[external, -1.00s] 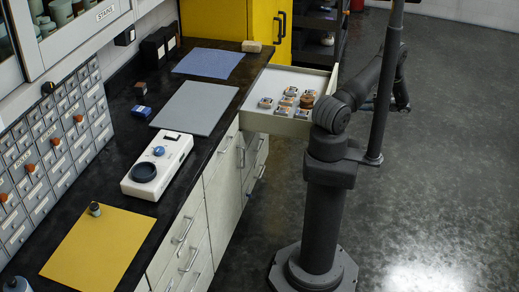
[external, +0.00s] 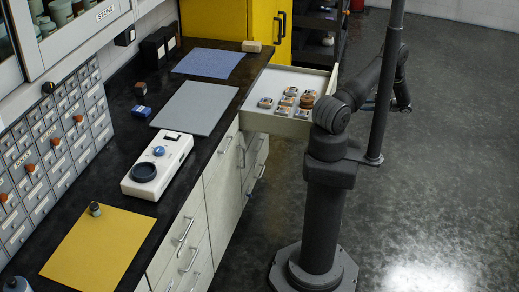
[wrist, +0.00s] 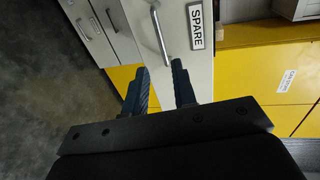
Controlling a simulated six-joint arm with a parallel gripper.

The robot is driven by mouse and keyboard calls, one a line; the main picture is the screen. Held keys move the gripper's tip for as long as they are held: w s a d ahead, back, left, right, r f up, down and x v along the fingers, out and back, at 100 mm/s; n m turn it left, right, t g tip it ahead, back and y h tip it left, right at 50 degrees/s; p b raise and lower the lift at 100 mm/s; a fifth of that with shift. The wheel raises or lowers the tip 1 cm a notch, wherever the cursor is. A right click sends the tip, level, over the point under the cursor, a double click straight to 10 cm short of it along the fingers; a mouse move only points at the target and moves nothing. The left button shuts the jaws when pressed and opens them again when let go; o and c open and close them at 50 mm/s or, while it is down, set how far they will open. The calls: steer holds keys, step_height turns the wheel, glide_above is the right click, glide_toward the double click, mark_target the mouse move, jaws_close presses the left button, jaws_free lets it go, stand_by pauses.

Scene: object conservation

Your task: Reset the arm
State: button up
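My gripper (wrist: 158,68) shows in the wrist view with its two dark blue fingers apart and nothing held between them. Beyond the fingertips is a pale drawer front with a metal handle (wrist: 158,36) and a SPARE label (wrist: 196,25). The handle appears beyond the fingers; I cannot tell the exact distance. In the external view my arm is folded beside the black post, right of the open drawer (external: 272,124). The gripper is mostly hidden there behind the arm and post.
The open drawer holds several small items and a round brown piece (external: 307,101). The counter carries a white device (external: 158,166), a yellow mat (external: 98,250), a grey mat (external: 195,108) and a blue mat (external: 208,64). The floor to the right is clear.

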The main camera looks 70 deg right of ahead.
steer(key=x, duration=1.4)
steer(key=shift+w, duration=0.2)
steer(key=v, duration=1.7)
steer(key=shift+s, duration=0.3)
steer(key=shift+x, duration=8.95)
steer(key=shift+o, duration=0.2)
